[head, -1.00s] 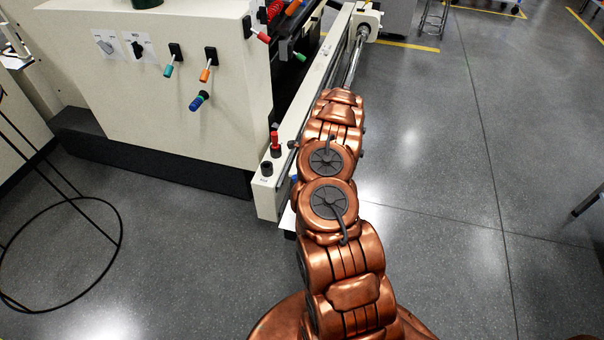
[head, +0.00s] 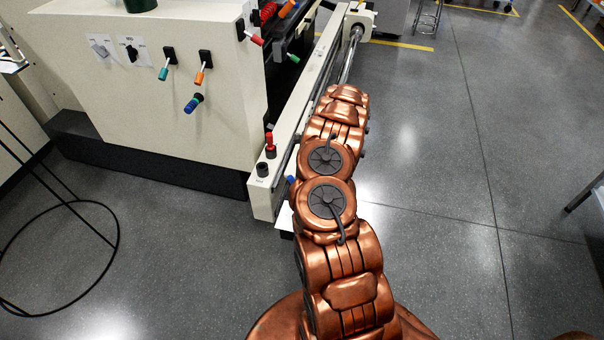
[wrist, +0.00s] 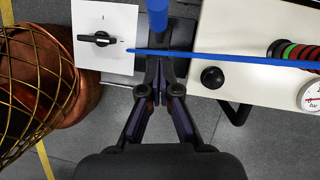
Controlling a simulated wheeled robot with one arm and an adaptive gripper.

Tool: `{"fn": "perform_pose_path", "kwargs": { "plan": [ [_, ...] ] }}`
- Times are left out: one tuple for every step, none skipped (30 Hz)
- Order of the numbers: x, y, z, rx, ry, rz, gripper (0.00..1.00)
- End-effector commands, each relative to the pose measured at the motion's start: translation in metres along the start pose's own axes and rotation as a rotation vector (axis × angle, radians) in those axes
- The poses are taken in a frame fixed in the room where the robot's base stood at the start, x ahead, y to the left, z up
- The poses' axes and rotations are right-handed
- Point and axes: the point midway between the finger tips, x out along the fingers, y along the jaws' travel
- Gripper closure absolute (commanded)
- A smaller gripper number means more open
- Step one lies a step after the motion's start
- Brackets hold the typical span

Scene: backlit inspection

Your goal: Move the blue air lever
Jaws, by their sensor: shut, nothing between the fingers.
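In the wrist view a long thin blue bar (wrist: 225,58) crosses from the right to just above my gripper (wrist: 157,94). A thick blue handle end (wrist: 157,18) shows above it, by a dark mount. I cannot tell whether the two are one part. My gripper's fingers are together and empty, just below the bar's left end; contact is unclear. In the head view a small blue piece (head: 291,180) shows at the left edge of my arm, which hides my gripper there.
The cream machine (head: 150,90) carries a blue-tipped lever (head: 193,103), orange lever (head: 203,75) and green lever (head: 165,70). A red knob (head: 270,142) stands on its rail. The wrist view shows a black rotary switch (wrist: 99,38) and a gauge (wrist: 311,95).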

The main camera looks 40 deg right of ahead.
Motion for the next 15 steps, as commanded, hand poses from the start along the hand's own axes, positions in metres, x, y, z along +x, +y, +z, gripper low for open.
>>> {"fn": "perform_pose_path", "kwargs": {
  "plan": [
    [-0.007,-0.001,0.003,-0.004,-0.001,-0.003,1.00],
    [-0.011,-0.001,0.004,-0.006,-0.001,-0.002,1.00],
    [-0.016,-0.001,0.006,-0.007,0.000,-0.002,1.00],
    [-0.021,-0.001,0.007,-0.008,0.000,-0.002,1.00],
    [-0.025,-0.001,0.009,-0.009,0.000,-0.003,1.00],
    [-0.032,-0.002,0.010,-0.011,0.000,-0.004,1.00],
    [-0.037,-0.002,0.011,-0.011,0.000,-0.005,1.00],
    [-0.042,-0.002,0.011,-0.012,0.000,-0.004,1.00],
    [-0.048,-0.002,0.012,-0.011,0.001,-0.003,1.00],
    [-0.052,-0.001,0.012,-0.011,0.000,-0.002,1.00],
    [-0.056,-0.001,0.013,-0.010,0.000,0.000,1.00],
    [-0.061,-0.001,0.013,-0.010,0.000,0.000,1.00],
    [-0.065,-0.001,0.013,-0.010,0.001,0.000,1.00],
    [-0.069,-0.001,0.013,-0.010,0.001,0.000,1.00],
    [-0.073,-0.001,0.014,-0.010,0.000,-0.001,1.00]
  ]
}}
